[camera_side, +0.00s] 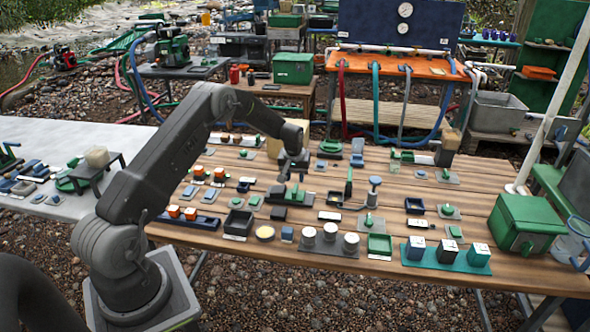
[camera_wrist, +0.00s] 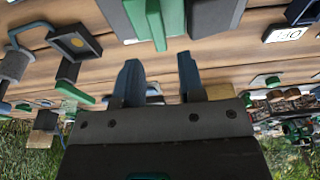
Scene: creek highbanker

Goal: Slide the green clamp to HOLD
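A dark block with an upright green piece (camera_side: 294,190), which looks like the green clamp, sits near the middle of the wooden table, just below my gripper (camera_side: 293,168). In the wrist view a green upright part (camera_wrist: 155,20) stands beyond my fingertips, beside a dark grey block (camera_wrist: 214,16). My gripper (camera_wrist: 160,75) is open in the wrist view, with a clear gap between its two fingers and nothing held. The fingers look apart from the green part. A white label (camera_wrist: 287,34) at the right appears to read OFF, upside down. I cannot make out a HOLD label.
The wooden table (camera_side: 300,260) is crowded with small trays, switches and blocks. White cylinders (camera_side: 330,232) stand in front, and an upright green lever (camera_side: 349,183) stands close to the right of my gripper. A large green box (camera_side: 525,224) stands at the right edge.

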